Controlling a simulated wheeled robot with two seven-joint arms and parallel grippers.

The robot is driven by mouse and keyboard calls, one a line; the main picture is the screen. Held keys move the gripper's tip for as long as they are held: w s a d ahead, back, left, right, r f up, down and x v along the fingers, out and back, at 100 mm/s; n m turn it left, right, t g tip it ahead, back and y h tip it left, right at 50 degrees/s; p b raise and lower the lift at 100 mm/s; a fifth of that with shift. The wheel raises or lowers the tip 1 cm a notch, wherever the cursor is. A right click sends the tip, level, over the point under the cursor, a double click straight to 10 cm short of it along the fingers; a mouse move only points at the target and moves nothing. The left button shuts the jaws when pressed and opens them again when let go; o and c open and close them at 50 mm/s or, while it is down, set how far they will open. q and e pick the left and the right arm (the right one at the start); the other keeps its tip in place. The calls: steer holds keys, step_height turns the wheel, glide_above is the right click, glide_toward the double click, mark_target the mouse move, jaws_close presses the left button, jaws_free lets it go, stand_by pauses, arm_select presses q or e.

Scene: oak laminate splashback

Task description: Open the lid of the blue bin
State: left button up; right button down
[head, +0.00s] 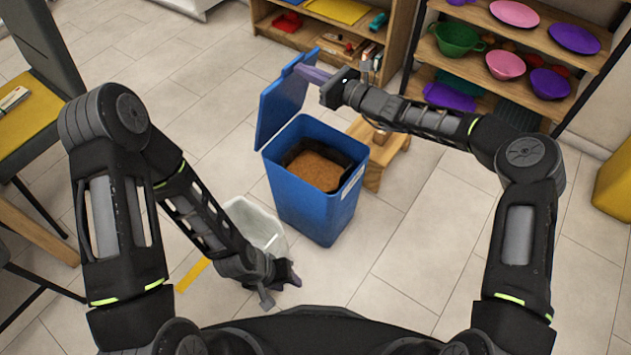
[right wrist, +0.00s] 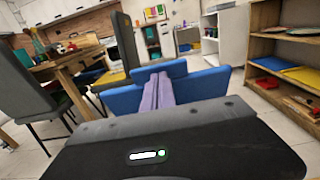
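The blue bin (head: 311,200) stands upright on the floor in the middle of the head view, with brown contents inside. Its blue lid (head: 279,108) is raised, standing up steeply at the bin's left back side; it also shows in the right wrist view (right wrist: 204,86). My right gripper (head: 306,73) is at the upper part of the lid. Its purple fingers lie side by side, shut, against the lid; I see nothing between them. My left gripper (head: 283,288) hangs low in front of the bin, its fingers apart and empty.
A whitish bin (head: 258,226) stands left of the blue bin, partly behind my left arm. A small wooden stool (head: 377,150) is close on the right. Shelves (head: 465,58) with bowls and plates stand behind. A chair (head: 35,110) is at left.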

mark_target(291, 62)
steer(key=shift+r+b+x, duration=0.15)
steer(key=shift+b+x, duration=0.2)
steer(key=shift+x, duration=0.45)
steer(key=shift+r+b+x, duration=0.1)
steer(key=shift+b+x, duration=0.25)
steer(key=shift+x, duration=0.45)
steer(key=shift+w+a+r, duration=0.25)
steer(key=shift+w+a, duration=0.1)
steer(key=shift+a, duration=0.1)
